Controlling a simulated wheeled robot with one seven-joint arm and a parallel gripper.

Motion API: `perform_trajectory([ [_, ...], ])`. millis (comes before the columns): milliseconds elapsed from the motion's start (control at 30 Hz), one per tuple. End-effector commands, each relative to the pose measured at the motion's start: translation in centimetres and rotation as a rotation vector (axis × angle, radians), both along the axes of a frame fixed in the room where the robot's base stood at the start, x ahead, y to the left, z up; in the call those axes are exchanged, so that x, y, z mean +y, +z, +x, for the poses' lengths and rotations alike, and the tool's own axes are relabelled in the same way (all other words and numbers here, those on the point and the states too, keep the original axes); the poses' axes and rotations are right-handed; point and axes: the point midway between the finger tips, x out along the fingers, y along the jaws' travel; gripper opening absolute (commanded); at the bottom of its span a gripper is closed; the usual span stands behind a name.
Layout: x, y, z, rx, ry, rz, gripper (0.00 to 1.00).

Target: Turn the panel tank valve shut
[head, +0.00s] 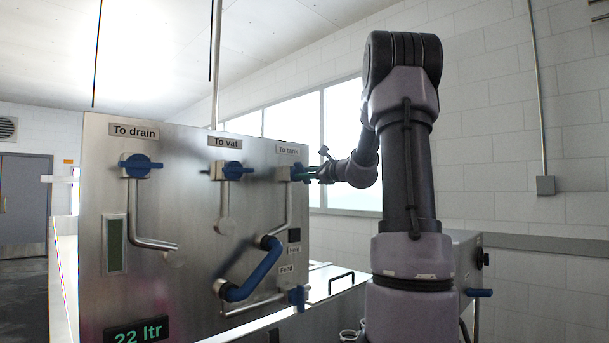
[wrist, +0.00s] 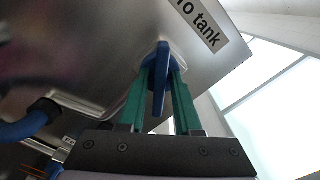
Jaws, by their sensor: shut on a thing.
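The tank valve has a blue handle (wrist: 159,85) below the "To tank" label (wrist: 200,22) on the steel panel (head: 190,200). In the head view the tank valve (head: 297,172) is at the panel's upper right, partly hidden by my gripper (head: 312,174). In the wrist view my gripper (wrist: 158,100) has its two green fingers on either side of the blue handle, shut on it. The handle points along the fingers toward the gripper body. The exact handle angle on the panel is hard to tell in the head view.
A blue hose (head: 255,272) and the feed valve (head: 298,297) are lower on the panel. A wall with windows (head: 340,120) stands behind at the right.

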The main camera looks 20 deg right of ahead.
Motion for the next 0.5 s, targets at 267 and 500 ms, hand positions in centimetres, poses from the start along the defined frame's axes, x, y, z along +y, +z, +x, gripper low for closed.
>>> perform_trajectory([
  [267, 0.14, -0.09, 0.00, -0.088, 0.002, -0.247, 0.00],
  [500, 0.08, -0.14, -0.03, -0.165, 0.001, -0.459, 0.00],
])
